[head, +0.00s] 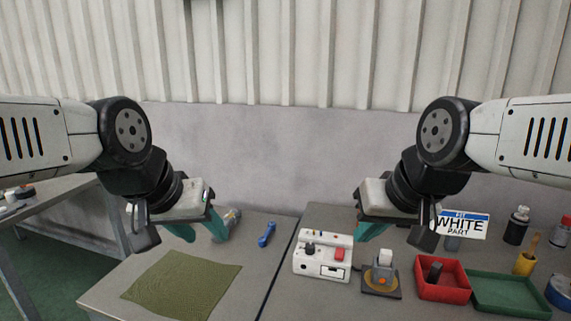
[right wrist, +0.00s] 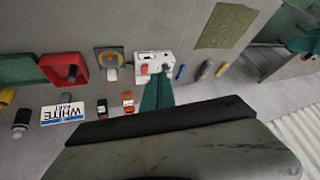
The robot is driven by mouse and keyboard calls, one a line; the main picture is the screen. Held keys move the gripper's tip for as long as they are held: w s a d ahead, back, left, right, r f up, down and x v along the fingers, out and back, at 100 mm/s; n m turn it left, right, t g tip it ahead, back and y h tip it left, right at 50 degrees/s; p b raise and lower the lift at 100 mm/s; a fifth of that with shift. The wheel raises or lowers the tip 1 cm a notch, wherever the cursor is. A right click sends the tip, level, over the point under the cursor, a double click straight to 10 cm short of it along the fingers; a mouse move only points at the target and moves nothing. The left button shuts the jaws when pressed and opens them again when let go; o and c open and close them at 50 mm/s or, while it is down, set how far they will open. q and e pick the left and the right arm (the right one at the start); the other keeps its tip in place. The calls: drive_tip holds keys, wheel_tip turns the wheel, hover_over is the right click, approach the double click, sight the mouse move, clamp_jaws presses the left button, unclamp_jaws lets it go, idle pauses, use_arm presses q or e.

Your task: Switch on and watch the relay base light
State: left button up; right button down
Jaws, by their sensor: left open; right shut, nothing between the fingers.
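The relay base (head: 381,292) is a grey square block with a yellow-orange ring, right of the white switch box; a pale block stands upright on it. It also shows in the right wrist view (right wrist: 105,50). I cannot tell whether any light on it is lit. The white switch box (head: 312,268) carries a red button (head: 339,254) and dark knobs; it also shows in the right wrist view (right wrist: 145,59). My right gripper (head: 365,236) is shut and empty, above and behind the box and base. My left gripper (head: 203,236) is open and empty above the left table.
A red tray (head: 457,294) with a dark part and a green tray (head: 515,305) stand right. A sign (head: 462,225) reads "FIT WHITE PART". Bottles stand behind. A blue tool (head: 267,234) and green mat (head: 180,283) lie left. A small orange part (right wrist: 128,108) shows near the sign.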

drive_tip(key=m+g+h, duration=0.2)
drive_tip(key=m+g, duration=0.2)
drive_tip(key=g, duration=0.2)
hover_over(340, 250)
wheel_tip(340, 250, down, 7)
drive_tip(key=shift+r, duration=0.1)
wheel_tip(340, 250, down, 14)
drive_tip(key=shift+f, duration=0.1)
